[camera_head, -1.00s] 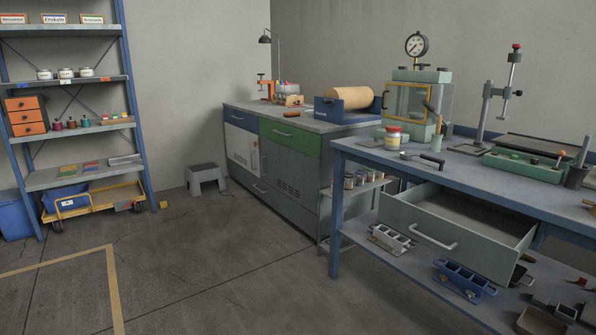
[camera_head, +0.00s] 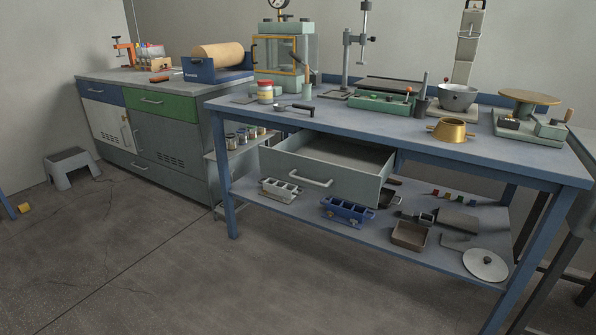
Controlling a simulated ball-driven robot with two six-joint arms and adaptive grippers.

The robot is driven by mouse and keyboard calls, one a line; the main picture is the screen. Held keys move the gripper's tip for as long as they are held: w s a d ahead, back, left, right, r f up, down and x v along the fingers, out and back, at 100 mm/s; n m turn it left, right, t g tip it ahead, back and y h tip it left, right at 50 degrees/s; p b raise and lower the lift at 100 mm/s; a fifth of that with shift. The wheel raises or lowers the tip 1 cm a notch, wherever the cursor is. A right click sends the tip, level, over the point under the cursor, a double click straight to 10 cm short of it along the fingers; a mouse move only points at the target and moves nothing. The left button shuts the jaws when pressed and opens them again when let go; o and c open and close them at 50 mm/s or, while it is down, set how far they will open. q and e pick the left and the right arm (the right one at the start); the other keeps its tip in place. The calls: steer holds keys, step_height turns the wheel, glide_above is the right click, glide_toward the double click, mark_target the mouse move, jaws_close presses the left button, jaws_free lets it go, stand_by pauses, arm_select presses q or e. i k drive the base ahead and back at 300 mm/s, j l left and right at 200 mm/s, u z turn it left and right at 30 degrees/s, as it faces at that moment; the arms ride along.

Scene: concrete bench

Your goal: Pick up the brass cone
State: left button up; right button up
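The brass cone (camera_head: 450,131) sits on the right part of the blue bench top (camera_head: 400,125), near its front edge. It is a short, gold-coloured tapered ring with small handles at its sides. A grey bowl (camera_head: 457,97) on a stand is just behind it. Neither of my grippers shows in the head view.
The drawer (camera_head: 325,168) under the bench stands open toward the front. A lower shelf holds a blue mould (camera_head: 347,210), a tray (camera_head: 410,235) and a white disc (camera_head: 485,265). A step stool (camera_head: 71,168) stands at the left. The floor in front is clear.

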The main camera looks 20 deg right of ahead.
mark_target(448, 129)
steer(key=z, duration=1.6)
steer(key=i, duration=0.05)
